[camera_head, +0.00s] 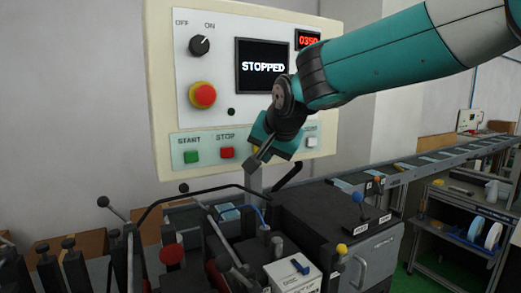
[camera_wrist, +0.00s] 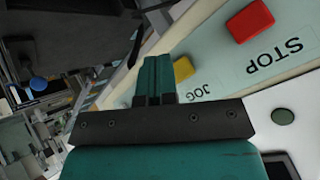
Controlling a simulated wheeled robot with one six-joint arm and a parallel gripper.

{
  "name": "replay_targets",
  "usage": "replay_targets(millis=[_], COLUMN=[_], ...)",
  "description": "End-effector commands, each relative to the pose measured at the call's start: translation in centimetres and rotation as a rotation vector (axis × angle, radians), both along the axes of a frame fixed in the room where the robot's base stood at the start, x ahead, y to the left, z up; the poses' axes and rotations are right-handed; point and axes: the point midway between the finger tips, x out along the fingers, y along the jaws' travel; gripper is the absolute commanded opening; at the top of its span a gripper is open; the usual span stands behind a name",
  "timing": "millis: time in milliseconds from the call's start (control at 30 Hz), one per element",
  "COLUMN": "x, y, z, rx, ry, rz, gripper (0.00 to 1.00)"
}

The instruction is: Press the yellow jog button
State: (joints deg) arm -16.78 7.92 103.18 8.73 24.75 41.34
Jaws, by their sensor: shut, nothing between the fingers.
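The yellow jog button (camera_wrist: 183,69) shows in the wrist view, just right of my gripper's fingers (camera_wrist: 155,62), with the JOG label below it. The fingers are shut with nothing between them and partly cover the button's left side. I cannot tell whether they touch it. In the head view, my gripper (camera_head: 256,162) hangs in front of the lower part of the control panel (camera_head: 160,60), right of the red STOP button (camera_head: 227,153). The jog button is hidden there behind my gripper and wrist.
The green START button (camera_head: 191,157), the red emergency stop (camera_head: 203,95) and a selector knob (camera_head: 199,45) are on the panel. The screen (camera_head: 262,66) reads STOPPED. Below stand dark machinery, a black bent bar (camera_head: 190,194) and levers. A conveyor (camera_head: 420,163) runs right.

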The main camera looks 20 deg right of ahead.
Motion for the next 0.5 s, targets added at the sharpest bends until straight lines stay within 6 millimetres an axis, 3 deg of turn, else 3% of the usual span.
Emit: replay_targets(millis=[500], x=[0.83], y=[0.16], z=[0.0], rx=[0.0], ry=[0.0], rz=[0.0], gripper=[0.0])
